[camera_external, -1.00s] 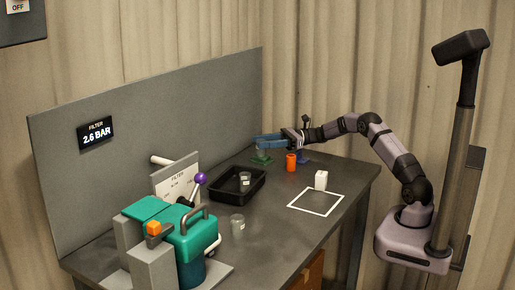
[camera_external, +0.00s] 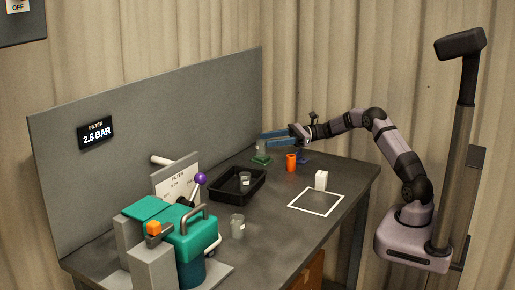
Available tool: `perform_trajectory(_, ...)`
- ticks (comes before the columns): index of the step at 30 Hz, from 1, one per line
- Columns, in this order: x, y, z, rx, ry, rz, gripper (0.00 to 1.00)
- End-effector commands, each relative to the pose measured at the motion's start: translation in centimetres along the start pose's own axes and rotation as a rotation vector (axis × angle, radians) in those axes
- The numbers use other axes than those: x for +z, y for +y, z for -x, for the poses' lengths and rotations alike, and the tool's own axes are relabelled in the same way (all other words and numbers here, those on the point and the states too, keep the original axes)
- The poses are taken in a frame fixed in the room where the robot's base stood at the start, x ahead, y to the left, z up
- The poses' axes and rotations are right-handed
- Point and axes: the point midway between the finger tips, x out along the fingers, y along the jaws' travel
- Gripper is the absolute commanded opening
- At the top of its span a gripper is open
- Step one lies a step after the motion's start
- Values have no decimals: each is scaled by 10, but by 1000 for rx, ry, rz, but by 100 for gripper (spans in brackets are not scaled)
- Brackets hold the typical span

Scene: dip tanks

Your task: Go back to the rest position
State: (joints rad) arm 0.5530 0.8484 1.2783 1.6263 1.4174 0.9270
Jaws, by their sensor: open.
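My gripper (camera_external: 266,141) is open, with blue fingers, and points left above the far end of the grey bench (camera_external: 275,225). Nothing shows between its fingers. Below it a small clear cup (camera_external: 261,149) appears to stand on a green base (camera_external: 261,160); the fingers are close above and hide part of this area. A blue base (camera_external: 304,159) lies under the gripper's wrist. An orange cup (camera_external: 291,162) stands beside it, apart from the gripper.
A black tray (camera_external: 222,197) holds a clear cup (camera_external: 244,179). Another clear cup (camera_external: 237,227) stands in front. A white block (camera_external: 321,180) stands by a white square outline (camera_external: 300,207). A teal filter unit (camera_external: 190,240) with a purple-knobbed lever (camera_external: 200,178) fills the near left. A panel (camera_external: 160,120) backs the bench.

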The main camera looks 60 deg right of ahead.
Motion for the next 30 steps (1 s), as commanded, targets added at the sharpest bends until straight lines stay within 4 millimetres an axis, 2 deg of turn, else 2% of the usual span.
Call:
perform_trajectory(1,15,3,0,0,18,49,48)
perform_trajectory(5,45,24,-8,41,96,247,48)
perform_trajectory(10,97,86,-22,203,233,674,48)
perform_trajectory(15,136,150,-18,420,316,1141,48)
perform_trajectory(21,161,202,-1,647,331,1557,48)
perform_trajectory(26,175,230,13,800,312,1807,48)
perform_trajectory(28,175,244,22,880,303,1896,48)
perform_trajectory(30,156,260,34,972,313,1916,48)
